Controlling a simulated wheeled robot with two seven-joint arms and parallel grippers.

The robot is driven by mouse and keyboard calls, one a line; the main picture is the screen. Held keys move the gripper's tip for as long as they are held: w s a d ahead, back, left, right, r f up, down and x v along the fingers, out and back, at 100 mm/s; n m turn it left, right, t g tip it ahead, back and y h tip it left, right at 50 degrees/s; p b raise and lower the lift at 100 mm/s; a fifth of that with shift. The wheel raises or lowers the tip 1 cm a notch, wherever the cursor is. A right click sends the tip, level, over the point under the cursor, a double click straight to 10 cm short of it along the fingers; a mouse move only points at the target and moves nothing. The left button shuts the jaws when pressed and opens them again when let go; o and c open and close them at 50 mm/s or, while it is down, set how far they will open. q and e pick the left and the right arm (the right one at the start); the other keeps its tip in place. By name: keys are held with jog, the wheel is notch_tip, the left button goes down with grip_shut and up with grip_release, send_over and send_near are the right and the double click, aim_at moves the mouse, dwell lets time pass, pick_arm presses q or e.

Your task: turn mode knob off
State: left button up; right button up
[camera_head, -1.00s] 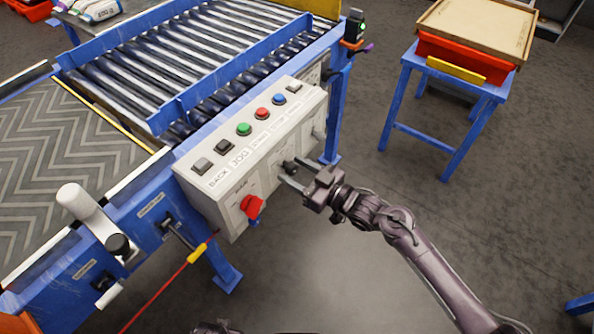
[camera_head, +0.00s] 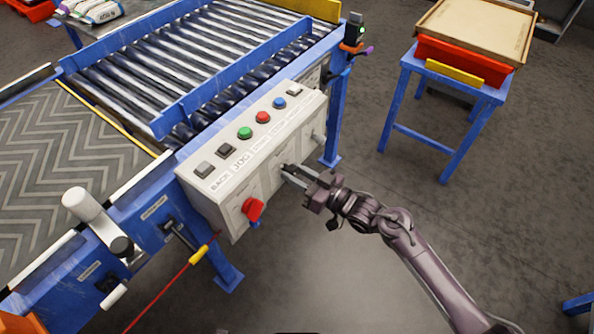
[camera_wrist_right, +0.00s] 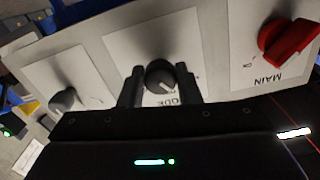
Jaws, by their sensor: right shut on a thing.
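The mode knob (camera_wrist_right: 160,76) is a dark grey round knob with a light pointer line, on a white label plate on the front of the control box (camera_head: 217,208). The plate's lettering is partly hidden by my gripper. My right gripper (camera_head: 288,172) reaches the box front from the right. Its two fingers (camera_wrist_right: 160,90) stand on either side of the knob and are shut on it. In the head view the fingers mostly hide the knob. My left gripper is not in view.
A red MAIN switch (camera_head: 253,208) sits on the box left of my gripper; it also shows in the wrist view (camera_wrist_right: 288,42). Another grey knob (camera_wrist_right: 63,100) is on the other side. Push buttons line the box top. A blue roller conveyor (camera_head: 215,65) stands behind.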

jog(key=m+p, duration=0.2)
jog(key=m, duration=0.2)
jog(key=shift+r+m+p, duration=0.1)
jog(key=shift+m+p, duration=0.2)
jog(key=shift+p, duration=0.1)
pick_arm(q)
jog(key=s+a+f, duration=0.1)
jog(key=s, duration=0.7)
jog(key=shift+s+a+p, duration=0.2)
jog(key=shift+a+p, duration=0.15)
jog(key=shift+p, duration=0.05)
pick_arm(e)
jog(key=shift+m, duration=1)
jog(key=o, duration=1)
jog(key=shift+c, duration=0.2)
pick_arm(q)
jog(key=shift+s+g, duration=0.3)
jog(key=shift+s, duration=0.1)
pick_arm(e)
jog(key=v, duration=0.8)
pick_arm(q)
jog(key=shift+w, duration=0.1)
